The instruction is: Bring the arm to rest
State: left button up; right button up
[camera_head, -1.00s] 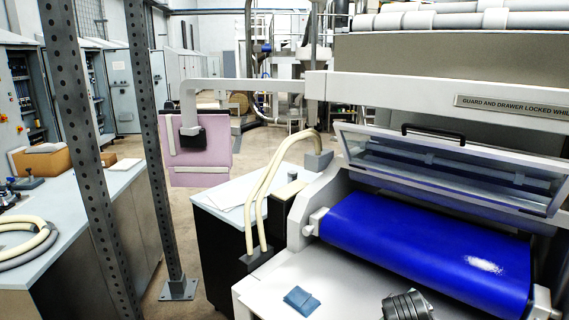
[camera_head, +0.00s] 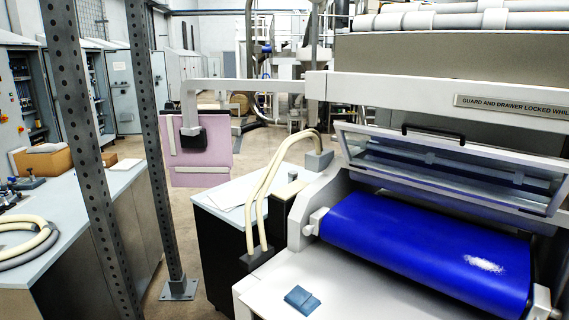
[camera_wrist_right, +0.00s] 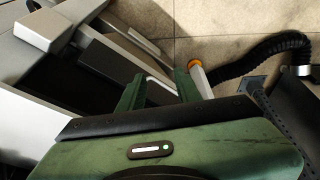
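My right gripper (camera_wrist_right: 158,88) shows in the right wrist view as a green body with two green fingers. The fingers stand apart with nothing seen between them, over machine parts and tiled floor. Neither of my grippers shows in the head view. My left gripper is not in view.
The sheeter's blue roller (camera_head: 425,245) lies under a raised clear guard (camera_head: 450,165). A small blue folded piece (camera_head: 302,300) lies on the white surface. Perforated posts (camera_head: 160,150) stand left, beside a bench (camera_head: 75,215). A black corrugated hose (camera_wrist_right: 262,52) is near my right gripper.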

notch_tip(320, 180, down, 28)
jog(key=s+g+b, duration=0.1)
jog(key=b, duration=0.3)
jog(key=s+d+f+g+b, duration=0.1)
jog(key=s+d+f+b, duration=0.2)
jog(key=s+f, duration=1.4)
notch_tip(320, 180, down, 4)
jog(key=shift+s+f+b, duration=0.25)
jog(key=shift+s+b, duration=0.1)
jog(key=shift+b, duration=0.3)
